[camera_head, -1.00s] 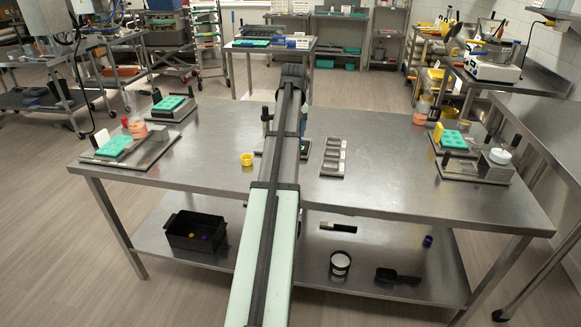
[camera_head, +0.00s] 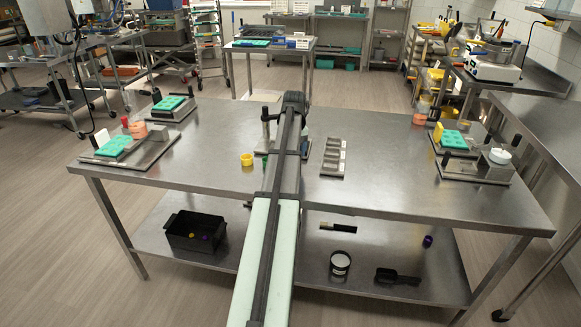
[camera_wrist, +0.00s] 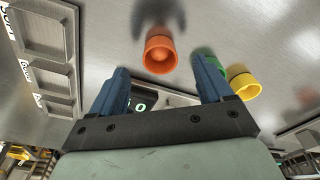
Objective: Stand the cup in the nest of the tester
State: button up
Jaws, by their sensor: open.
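An orange cup (camera_wrist: 160,52) lies just beyond my fingertips in the wrist view, with its open end facing the camera. A green cup (camera_wrist: 208,68) is partly hidden behind my right finger, and a yellow cup (camera_wrist: 243,84) is beside it. The yellow cup also shows on the table in the head view (camera_head: 247,159), left of my arm. A dark device with a lit display (camera_wrist: 142,105), probably the tester, shows between my fingers; its nest is hidden. My gripper (camera_wrist: 162,78) is open and empty, with the orange cup apart from both fingers.
A grey tray with labelled compartments (camera_head: 333,172) lies right of my arm. Fixtures with green moulds stand at the table's left (camera_head: 113,147) and right (camera_head: 453,140) ends. A black bin (camera_head: 193,232) is on the lower shelf.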

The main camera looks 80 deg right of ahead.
jog(key=f, duration=0.4)
jog(key=shift+w+d+f, duration=0.2)
jog(key=shift+d+f, duration=0.1)
jog(key=shift+f, duration=0.1)
jog(key=c, duration=1.1)
notch_tip(320, 180, up, 10)
dwell(0.3)
